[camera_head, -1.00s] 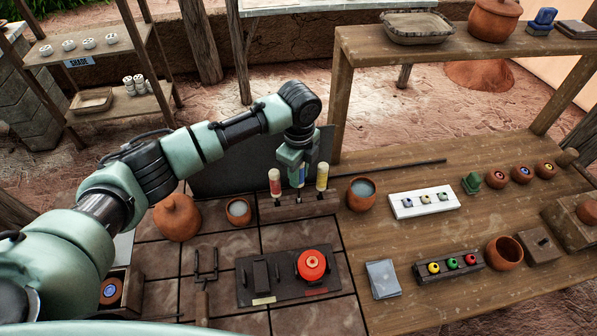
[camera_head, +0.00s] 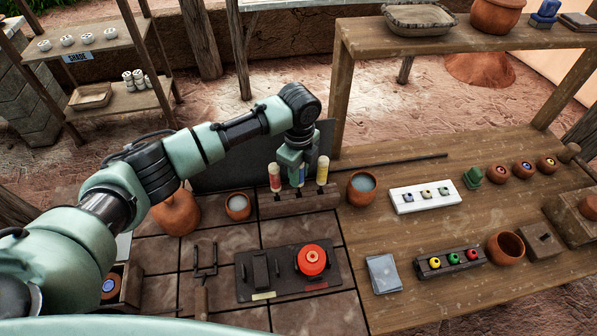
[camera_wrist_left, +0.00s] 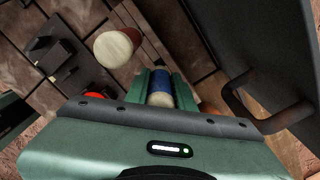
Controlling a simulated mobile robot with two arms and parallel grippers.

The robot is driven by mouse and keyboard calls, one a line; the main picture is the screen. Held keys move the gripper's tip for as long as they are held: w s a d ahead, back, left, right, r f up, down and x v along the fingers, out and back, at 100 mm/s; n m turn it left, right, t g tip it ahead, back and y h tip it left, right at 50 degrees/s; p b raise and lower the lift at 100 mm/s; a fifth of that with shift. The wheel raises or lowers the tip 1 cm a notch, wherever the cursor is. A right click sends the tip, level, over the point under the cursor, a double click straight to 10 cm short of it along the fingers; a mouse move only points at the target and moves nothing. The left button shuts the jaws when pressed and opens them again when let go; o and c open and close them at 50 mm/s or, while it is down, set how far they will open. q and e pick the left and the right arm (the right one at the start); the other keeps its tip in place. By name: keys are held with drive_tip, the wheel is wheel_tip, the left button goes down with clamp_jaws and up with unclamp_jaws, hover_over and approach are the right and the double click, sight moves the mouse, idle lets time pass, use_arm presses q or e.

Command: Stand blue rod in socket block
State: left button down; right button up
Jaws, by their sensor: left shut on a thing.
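The socket block (camera_head: 298,203) is a long brown block on the tiled worktop. A red rod (camera_head: 275,177) stands at its left end and a yellow rod (camera_head: 322,171) at its right end. My left gripper (camera_head: 298,178) points down over the block's middle, between these two rods. It is shut on the blue rod (camera_head: 301,177), which is upright. In the left wrist view the blue rod (camera_wrist_left: 160,86) lies between the green fingers, its pale end toward the camera. Whether its lower end is inside the middle socket is hard to tell. My right gripper is not in view.
A dark upright panel (camera_head: 235,165) stands close behind the block. A clay bowl (camera_head: 362,188) of water is to the right and a small clay cup (camera_head: 238,207) to the left. In front lies a dark tray (camera_head: 275,284) with a red round piece (camera_head: 311,260).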

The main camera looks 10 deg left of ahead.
use_arm(q)
drive_tip(key=c, duration=1.1)
unclamp_jaws()
